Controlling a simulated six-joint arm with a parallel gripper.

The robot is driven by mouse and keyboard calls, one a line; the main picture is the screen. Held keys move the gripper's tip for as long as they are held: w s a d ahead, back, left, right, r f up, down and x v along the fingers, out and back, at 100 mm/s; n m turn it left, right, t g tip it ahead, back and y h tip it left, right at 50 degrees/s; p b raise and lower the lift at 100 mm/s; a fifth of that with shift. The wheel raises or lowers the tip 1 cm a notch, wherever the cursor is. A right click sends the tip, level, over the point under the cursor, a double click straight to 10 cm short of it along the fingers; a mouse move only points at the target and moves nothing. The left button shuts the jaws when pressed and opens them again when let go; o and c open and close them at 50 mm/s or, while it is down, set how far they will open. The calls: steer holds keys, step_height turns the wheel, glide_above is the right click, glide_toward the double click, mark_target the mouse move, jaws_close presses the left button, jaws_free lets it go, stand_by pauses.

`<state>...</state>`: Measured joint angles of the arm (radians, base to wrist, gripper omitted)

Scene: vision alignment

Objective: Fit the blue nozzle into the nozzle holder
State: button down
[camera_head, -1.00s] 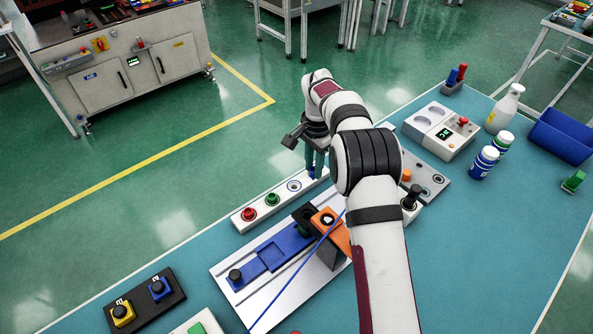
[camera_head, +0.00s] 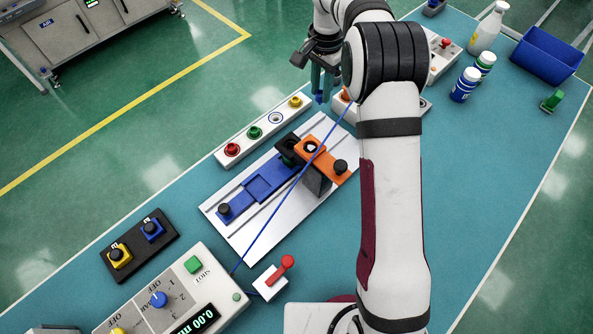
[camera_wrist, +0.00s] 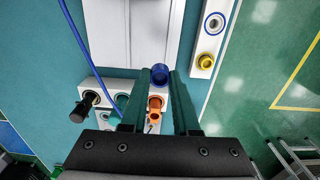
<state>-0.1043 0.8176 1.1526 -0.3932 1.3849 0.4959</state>
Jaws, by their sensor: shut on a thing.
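My gripper (camera_head: 322,85) has green fingers and is shut on the blue nozzle (camera_wrist: 159,72), which shows between the fingertips in the wrist view. In the head view it is a small blue spot, partly hidden by the fingers. The nozzle holder (camera_head: 244,161) is a long white bar with red, green and yellow nozzles seated in it. Its blue-ringed socket (camera_head: 275,118) is empty, between the green and yellow nozzles. The socket also shows at the upper right of the wrist view (camera_wrist: 213,24). The held nozzle is off the bar's far end, apart from the socket.
A silver fixture plate (camera_head: 234,226) with a blue slide and orange block (camera_head: 327,162) lies beside the holder. A thin blue cable (camera_head: 297,178) crosses above it. A dispenser box (camera_head: 178,300) stands in front.

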stand_by(0.3)
step_height(320, 180, up, 3)
steer(key=n, duration=0.2)
glide_above(291, 137)
steer(key=s, duration=0.2)
steer(key=shift+s+f, duration=0.1)
steer(key=shift+f, duration=2)
steer(key=shift+f, duration=0.1)
steer(key=shift+f, duration=0.7)
steer(key=shift+f, duration=0.1)
steer(key=shift+f, duration=0.5)
steer(key=shift+f, duration=0.25)
steer(key=c, duration=0.6)
jaws_free()
